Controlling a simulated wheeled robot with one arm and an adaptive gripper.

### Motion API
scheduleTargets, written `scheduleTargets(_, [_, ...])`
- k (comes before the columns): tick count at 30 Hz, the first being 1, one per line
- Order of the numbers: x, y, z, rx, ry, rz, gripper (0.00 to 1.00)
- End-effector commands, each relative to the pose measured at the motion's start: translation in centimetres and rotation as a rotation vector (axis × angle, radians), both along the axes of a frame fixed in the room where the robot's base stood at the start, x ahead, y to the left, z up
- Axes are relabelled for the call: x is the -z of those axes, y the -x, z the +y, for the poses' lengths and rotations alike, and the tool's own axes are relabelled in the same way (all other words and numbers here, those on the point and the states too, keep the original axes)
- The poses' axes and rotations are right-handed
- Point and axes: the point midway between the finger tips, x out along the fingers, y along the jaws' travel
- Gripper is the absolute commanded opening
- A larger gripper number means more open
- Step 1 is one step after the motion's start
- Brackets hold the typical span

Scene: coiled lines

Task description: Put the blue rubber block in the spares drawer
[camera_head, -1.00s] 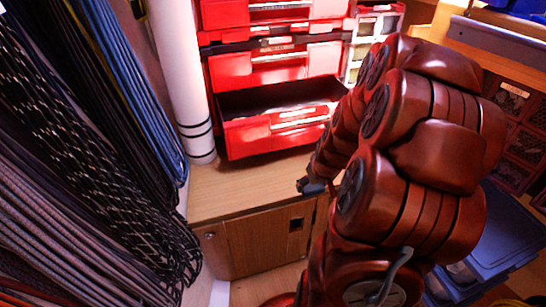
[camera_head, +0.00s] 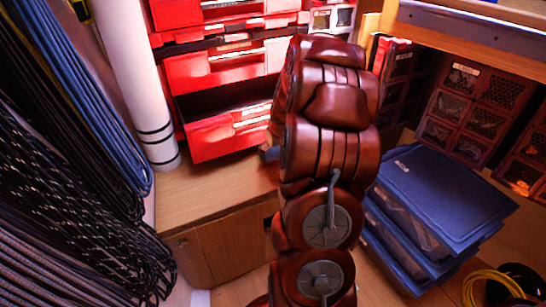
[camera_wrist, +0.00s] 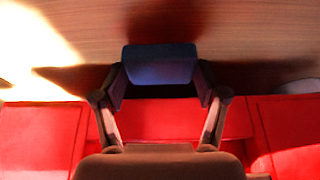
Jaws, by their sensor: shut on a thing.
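The blue rubber block (camera_wrist: 160,66) is held between the two fingers of my gripper (camera_wrist: 160,90) in the wrist view, with the wooden surface behind it. In the head view my arm hides most of the gripper, and only a small dark blue-grey bit (camera_head: 268,153) shows at the arm's left edge, beside the open drawer's right end. The lowest red drawer (camera_head: 225,132) in that view is pulled open, with a dark inside. I cannot read its label. Red drawer parts (camera_wrist: 40,135) also fill the lower wrist view.
A wooden cabinet top (camera_head: 205,190) lies below the drawers. A white roll (camera_head: 135,80) stands to their left, beside hanging coiled lines (camera_head: 60,190). Blue lidded boxes (camera_head: 440,195) are stacked at right, with a yellow coil (camera_head: 490,285) in front.

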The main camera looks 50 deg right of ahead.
Motion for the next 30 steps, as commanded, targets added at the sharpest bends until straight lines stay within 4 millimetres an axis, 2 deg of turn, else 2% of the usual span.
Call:
scheduleTargets(8, [0.3,-1.2,-0.9,-0.001,-0.001,0.001,0.32])
scheduleTargets(17, [3.7,-1.1,-0.8,-0.001,-0.003,0.003,0.32])
scheduleTargets(29, [4.0,-1.1,-0.8,-0.001,-0.002,0.001,0.32])
scheduleTargets(30, [3.9,-1.1,-0.8,0.000,-0.002,0.002,0.75])
